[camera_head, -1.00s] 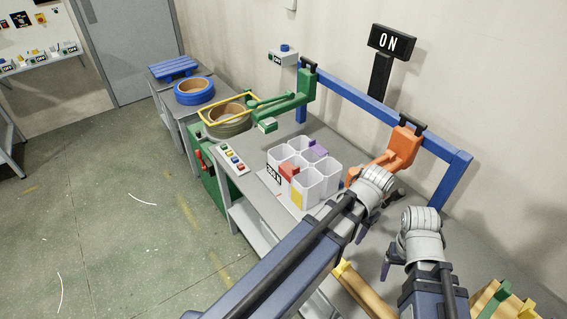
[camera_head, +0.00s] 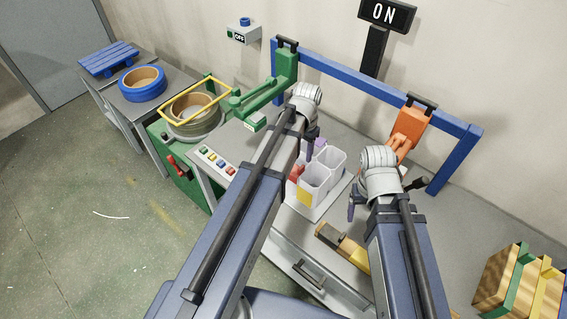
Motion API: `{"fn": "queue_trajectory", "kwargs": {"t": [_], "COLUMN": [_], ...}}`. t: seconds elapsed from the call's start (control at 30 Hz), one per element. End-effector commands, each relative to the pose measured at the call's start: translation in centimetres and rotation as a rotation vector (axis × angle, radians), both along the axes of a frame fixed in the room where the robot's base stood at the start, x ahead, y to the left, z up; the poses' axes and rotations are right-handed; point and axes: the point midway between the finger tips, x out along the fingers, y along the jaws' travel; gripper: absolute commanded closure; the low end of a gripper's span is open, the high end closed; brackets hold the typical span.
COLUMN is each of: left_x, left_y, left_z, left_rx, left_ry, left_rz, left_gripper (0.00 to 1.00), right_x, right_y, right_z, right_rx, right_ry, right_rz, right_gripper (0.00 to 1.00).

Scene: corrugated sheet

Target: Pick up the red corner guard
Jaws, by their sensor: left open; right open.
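The red corner guard (camera_head: 297,173) shows as a small red piece at the left of the white compartment bin (camera_head: 316,176). My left arm hides much of it and the left part of the bin. My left gripper (camera_head: 311,146) is open above the bin's back part, a little above and right of the red piece. My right gripper (camera_head: 354,206) is open and empty, to the right of the bin. A purple piece (camera_head: 320,143) and a yellow piece (camera_head: 304,195) are also at the bin.
A blue frame (camera_head: 365,84) with green (camera_head: 285,72) and orange (camera_head: 408,128) clamp arms stands behind the bin. A button panel (camera_head: 217,160) lies to the left. A hammer-like tool (camera_head: 335,240) lies in front. A wooden crate (camera_head: 517,285) is at the lower right.

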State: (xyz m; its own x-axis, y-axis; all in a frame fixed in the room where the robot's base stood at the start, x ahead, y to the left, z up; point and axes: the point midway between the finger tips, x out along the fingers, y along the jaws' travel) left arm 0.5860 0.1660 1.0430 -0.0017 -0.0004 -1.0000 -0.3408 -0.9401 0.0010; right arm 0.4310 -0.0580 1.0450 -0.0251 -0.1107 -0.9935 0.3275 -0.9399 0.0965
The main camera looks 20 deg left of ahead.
Motion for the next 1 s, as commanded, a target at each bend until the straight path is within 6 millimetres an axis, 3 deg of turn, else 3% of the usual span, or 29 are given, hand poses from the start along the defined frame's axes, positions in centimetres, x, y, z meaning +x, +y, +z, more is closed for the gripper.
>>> {"fn": "queue_trajectory", "kwargs": {"t": [0.27, 0.6, 0.83, 1.0], "left_x": [0.2, 0.0, 0.0, -0.5], "left_y": [0.2, 0.2, 0.1, 0.1], "left_z": [-0.1, -2.7, -2.8, -4.1], "left_rx": [-0.002, -0.001, -0.001, -0.001], "left_ry": [-0.002, -0.001, -0.001, -0.001], "left_rz": [-0.001, -0.001, -0.001, -0.001], "left_gripper": [0.51, 0.51, 0.51, 0.51], "right_x": [0.0, 0.0, 0.0, 0.0], "right_y": [0.0, 0.0, 0.0, 0.0], "right_z": [-0.1, -2.7, -2.8, -4.1], "right_rx": [0.0, 0.0, 0.0, 0.0], "right_ry": [0.0, 0.0, 0.0, 0.0], "right_rz": [0.0, 0.0, 0.0, 0.0], "right_gripper": [0.23, 0.23, 0.23, 0.23]}}
